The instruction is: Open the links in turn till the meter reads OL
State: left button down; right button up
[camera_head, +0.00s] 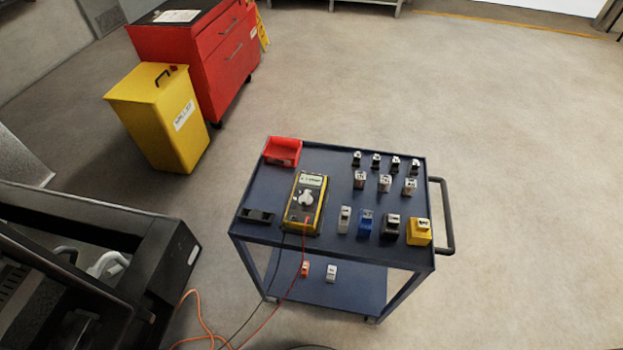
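A yellow multimeter (306,202) with a grey display (311,181) and a round dial lies on the blue cart (330,161). Its display reading is too small to make out. A black lead and a red lead run from its lower end down over the cart's front edge. Links are not clearly identifiable. A black machine (130,255) with an open side stands at the lower left, with a pale curved part (108,264) inside it. Neither of my grippers is in view.
The cart top also holds a red bin (282,151), a black holder (256,216), several small blocks and a yellow block (418,232). Two small items sit on its lower shelf. A yellow bin (158,115) and red cabinet (205,55) stand behind left. Floor at right is clear.

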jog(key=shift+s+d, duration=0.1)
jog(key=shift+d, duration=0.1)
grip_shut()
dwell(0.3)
